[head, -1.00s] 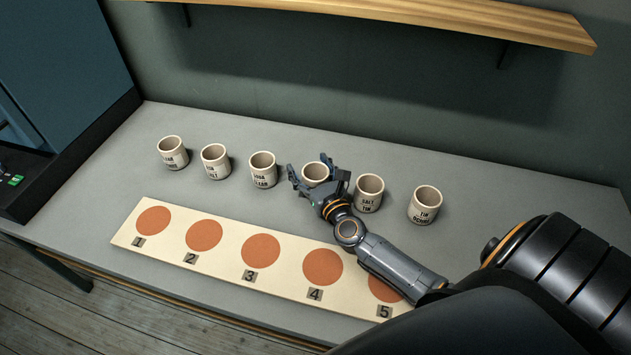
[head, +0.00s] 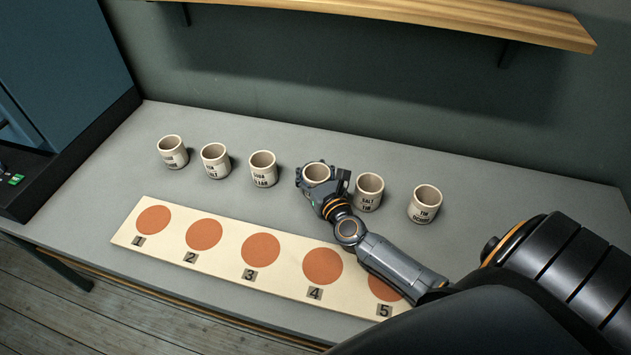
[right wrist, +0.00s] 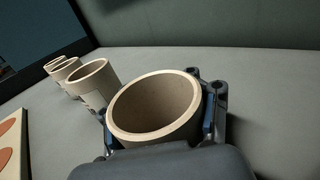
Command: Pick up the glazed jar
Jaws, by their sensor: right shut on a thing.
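Several similar cream jars with dark lettering stand in a row on the grey counter; the lettering is too small to read surely. My right gripper (head: 320,190) is shut on the fourth jar from the left (head: 317,173), with a finger on either side of it. The jar is upright and its front is mostly hidden by the gripper, so I cannot read its label. In the right wrist view the held jar (right wrist: 155,108) shows its open, empty mouth between the fingers (right wrist: 160,120). I cannot tell whether it is off the counter. My left gripper is not in view.
Jars stand close by on the left (head: 263,169) and right (head: 369,193) of the held one. A cream board (head: 128,235) with numbered orange discs lies in front. A wooden shelf (head: 400,14) is on the wall above. The counter (head: 490,175) is bare at the right back.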

